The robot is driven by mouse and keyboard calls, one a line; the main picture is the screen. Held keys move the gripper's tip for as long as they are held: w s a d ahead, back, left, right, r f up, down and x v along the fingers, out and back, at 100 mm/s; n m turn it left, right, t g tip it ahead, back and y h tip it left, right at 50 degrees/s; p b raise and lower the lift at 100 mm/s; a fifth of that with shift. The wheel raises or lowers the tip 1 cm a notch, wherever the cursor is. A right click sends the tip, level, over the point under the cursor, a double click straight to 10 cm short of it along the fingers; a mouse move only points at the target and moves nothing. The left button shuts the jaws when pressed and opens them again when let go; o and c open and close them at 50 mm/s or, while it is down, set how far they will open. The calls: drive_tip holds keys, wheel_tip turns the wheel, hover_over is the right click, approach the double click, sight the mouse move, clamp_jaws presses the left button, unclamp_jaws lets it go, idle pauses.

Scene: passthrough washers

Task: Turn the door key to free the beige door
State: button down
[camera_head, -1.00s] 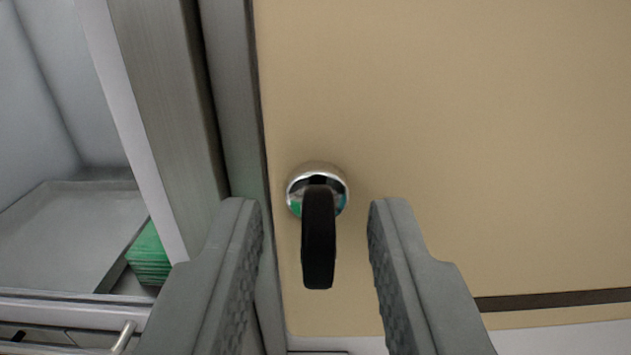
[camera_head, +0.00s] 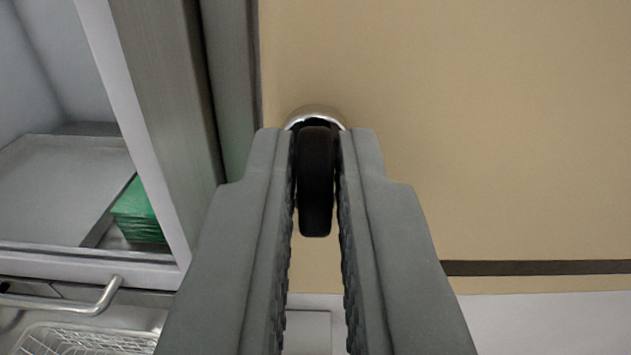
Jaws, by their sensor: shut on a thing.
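The beige door (camera_head: 480,130) fills the right of the view. Near its left edge is a round silver lock (camera_head: 314,113), now mostly covered by my gripper. The black door key (camera_head: 316,195) sticks out of the lock toward me, its long head upright. My gripper (camera_head: 316,150) is shut on the key, with one grey finger against each side of its head. The fingertips reach close to the lock face, and the coloured marks on the lock are hidden.
A grey frame post (camera_head: 170,100) stands left of the door. Beyond it is an open compartment with a metal tray (camera_head: 60,190) and a green stack (camera_head: 138,213). Below are a bar handle (camera_head: 75,300) and a wire basket (camera_head: 85,340).

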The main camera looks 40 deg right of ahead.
drive_tip(key=n, duration=0.3)
drive_tip(key=shift+a+n, duration=0.1)
drive_tip(key=shift+n, duration=0.3)
drive_tip(key=n, duration=0.4)
drive_tip(key=shift+n, duration=0.3)
drive_tip(key=n, duration=0.4)
drive_tip(key=shift+w+f+n, duration=0.1)
drive_tip(key=shift+n, duration=0.2)
drive_tip(key=shift+f+n, duration=0.1)
drive_tip(key=shift+n, duration=2)
drive_tip(key=c, duration=1.5)
unclamp_jaws()
drive_tip(key=shift+a, duration=0.1)
drive_tip(key=shift+c, duration=0.2)
